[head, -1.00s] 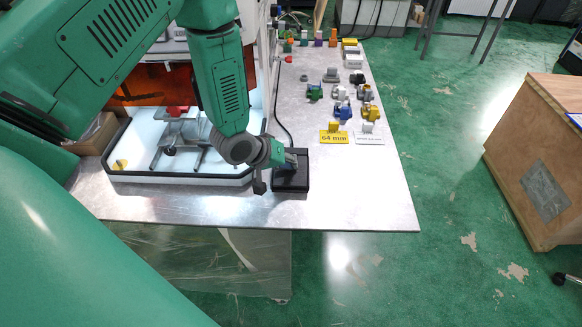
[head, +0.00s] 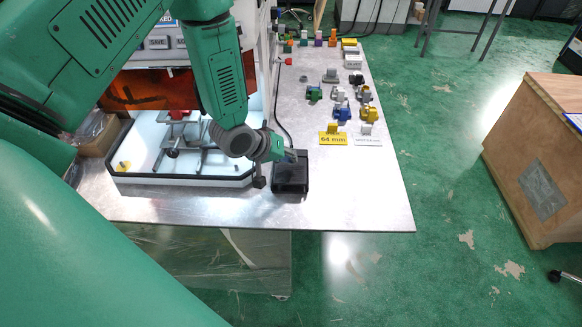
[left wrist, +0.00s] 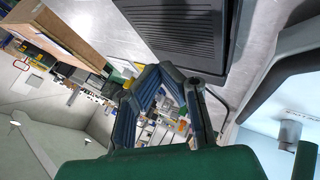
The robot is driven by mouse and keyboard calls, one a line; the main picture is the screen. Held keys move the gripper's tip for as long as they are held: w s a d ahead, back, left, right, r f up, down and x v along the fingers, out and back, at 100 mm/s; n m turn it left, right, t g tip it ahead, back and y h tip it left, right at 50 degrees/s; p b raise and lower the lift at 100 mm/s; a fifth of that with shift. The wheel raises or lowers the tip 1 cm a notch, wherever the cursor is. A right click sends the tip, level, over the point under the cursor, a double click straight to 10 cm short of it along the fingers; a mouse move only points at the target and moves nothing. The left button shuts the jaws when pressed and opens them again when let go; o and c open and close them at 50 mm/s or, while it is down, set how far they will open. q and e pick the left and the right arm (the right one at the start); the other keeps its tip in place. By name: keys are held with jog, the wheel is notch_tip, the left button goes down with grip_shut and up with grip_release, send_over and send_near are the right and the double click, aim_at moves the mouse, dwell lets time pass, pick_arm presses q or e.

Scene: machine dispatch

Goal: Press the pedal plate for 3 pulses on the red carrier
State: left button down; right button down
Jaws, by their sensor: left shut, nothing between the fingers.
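The pedal (head: 290,183) is a black box on the front of the metal table, right of the machine's white tray. Its dark ridged plate (left wrist: 185,28) fills the top of the left wrist view. My left gripper (head: 291,156) is at the pedal's far edge in the head view, shut and empty. In the left wrist view, its blue-grey fingertips (left wrist: 158,70) meet just below the plate's edge; I cannot tell whether they touch it. A red part (head: 179,114), which looks like the red carrier, sits on a metal fixture inside the machine, partly hidden. My right gripper is not in view.
A yellow "64 mm" sign (head: 333,139) and several coloured parts on stands (head: 341,109) are on the table behind and right of the pedal. A dark cable (head: 281,125) runs back from the pedal. The table's front right corner is clear.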

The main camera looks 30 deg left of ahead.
aim_at(290, 168)
pick_arm(q)
jog(key=r+p, duration=0.1)
jog(key=r, duration=0.1)
jog(key=r+p, duration=0.2)
jog(key=shift+w+a+r, duration=0.1)
jog(key=shift+w+r, duration=0.1)
jog(key=shift+f, duration=0.1)
dwell(1.6)
jog(key=m, duration=0.3)
jog(key=shift+w+r, duration=0.1)
jog(key=shift+r, duration=0.3)
notch_tip(290, 168, up, 3)
jog(key=m, duration=0.8)
jog(key=m+p, duration=0.1)
jog(key=m, duration=0.7)
jog(key=shift+w+a+h, duration=0.15)
jog(key=shift+h, duration=0.25)
jog(key=shift+f, duration=0.25)
